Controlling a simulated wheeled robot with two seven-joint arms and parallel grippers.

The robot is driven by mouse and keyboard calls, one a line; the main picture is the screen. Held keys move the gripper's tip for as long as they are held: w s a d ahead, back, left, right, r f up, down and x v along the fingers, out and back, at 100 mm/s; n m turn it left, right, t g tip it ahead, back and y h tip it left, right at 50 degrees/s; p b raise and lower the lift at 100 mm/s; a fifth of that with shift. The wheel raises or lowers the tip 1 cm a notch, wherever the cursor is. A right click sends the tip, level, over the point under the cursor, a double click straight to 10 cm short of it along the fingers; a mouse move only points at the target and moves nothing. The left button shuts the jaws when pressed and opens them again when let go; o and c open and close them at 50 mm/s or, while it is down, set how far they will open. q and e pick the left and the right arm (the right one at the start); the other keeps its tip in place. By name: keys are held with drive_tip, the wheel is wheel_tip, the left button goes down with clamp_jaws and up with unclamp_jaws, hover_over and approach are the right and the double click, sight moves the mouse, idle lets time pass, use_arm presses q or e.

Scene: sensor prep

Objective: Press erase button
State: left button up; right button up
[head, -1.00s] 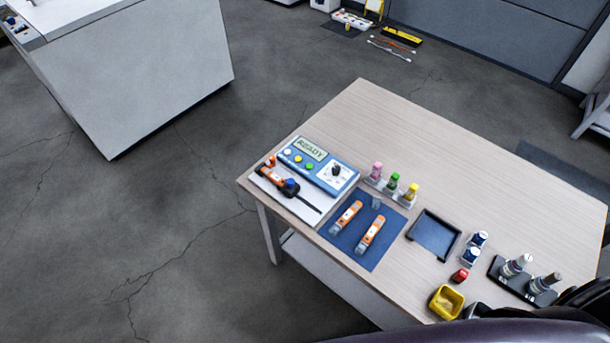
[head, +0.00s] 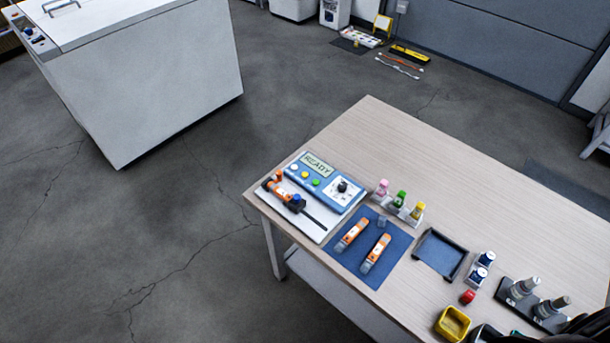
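A blue and white meter (head: 328,200) lies on a white board at the left corner of the table. Its screen (head: 317,163) reads READY. Below the screen are a white button (head: 293,167), a yellow button (head: 304,175) and a green button (head: 316,182). I cannot read a label that says which one is erase. A black dial (head: 342,186) sits to the right of the buttons. An orange and black probe (head: 290,197) lies in front of the meter. Neither gripper shows; only a dark part, probably mine, shows at the bottom right corner.
Small bottles, a dark tray (head: 440,255), a yellow bin (head: 453,323) and a black bottle rack (head: 530,304) stand to the right. The table's back half is clear. A white cabinet (head: 155,90) stands at the left.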

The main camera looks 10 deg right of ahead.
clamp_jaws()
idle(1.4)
